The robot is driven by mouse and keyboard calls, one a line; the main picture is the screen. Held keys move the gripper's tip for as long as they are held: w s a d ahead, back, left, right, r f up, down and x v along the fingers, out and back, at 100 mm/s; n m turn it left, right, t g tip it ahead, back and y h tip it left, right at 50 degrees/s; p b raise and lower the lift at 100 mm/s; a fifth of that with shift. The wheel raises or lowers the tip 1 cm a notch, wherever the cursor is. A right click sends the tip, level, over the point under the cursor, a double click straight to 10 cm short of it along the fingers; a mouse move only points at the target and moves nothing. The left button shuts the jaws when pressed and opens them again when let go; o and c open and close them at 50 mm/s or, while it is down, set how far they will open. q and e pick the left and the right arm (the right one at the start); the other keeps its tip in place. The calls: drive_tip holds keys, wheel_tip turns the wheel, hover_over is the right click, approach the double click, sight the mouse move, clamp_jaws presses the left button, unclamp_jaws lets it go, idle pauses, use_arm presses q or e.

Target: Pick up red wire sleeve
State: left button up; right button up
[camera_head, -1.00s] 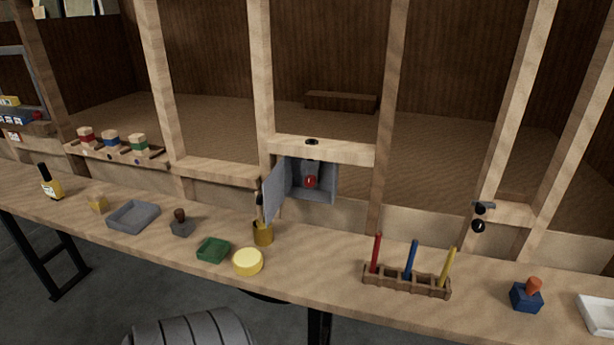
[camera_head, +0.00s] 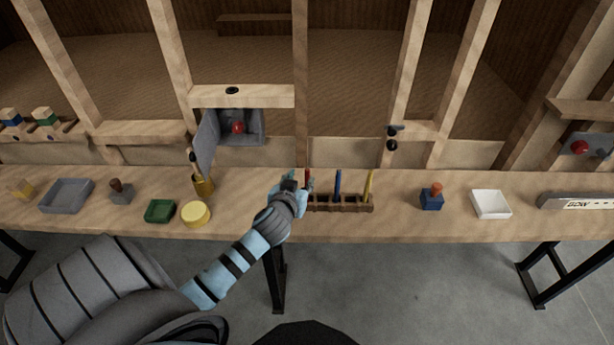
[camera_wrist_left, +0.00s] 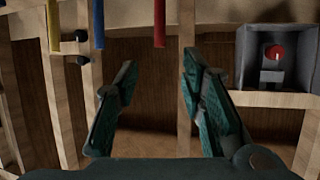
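The red wire sleeve (camera_head: 308,178) stands upright in the left end of a brown wooden rack (camera_head: 345,207) on the bench. In the left wrist view the red sleeve (camera_wrist_left: 160,22) hangs in from the top edge, between the lines of the two fingers. My left gripper (camera_head: 301,181) is at the left end of the rack, right beside the red sleeve, and partly covers it. In the left wrist view its fingers (camera_wrist_left: 157,68) are spread with nothing between the tips. My right gripper is not in view.
A blue sleeve (camera_head: 338,185) and a yellow sleeve (camera_head: 368,186) stand in the same rack. A yellow round container (camera_head: 195,214) and a green tray (camera_head: 160,211) lie to the left. An open grey box (camera_head: 250,128) with a red button is behind. A blue block (camera_head: 432,201) stands right.

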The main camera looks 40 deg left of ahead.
sight(307, 172)
use_arm(q)
drive_tip(key=x, duration=0.6)
drive_tip(key=b+x, duration=0.1)
drive_tip(key=x, duration=0.2)
drive_tip(key=shift+w+f, duration=0.15)
drive_tip(key=shift+f, duration=0.25)
clamp_jaws()
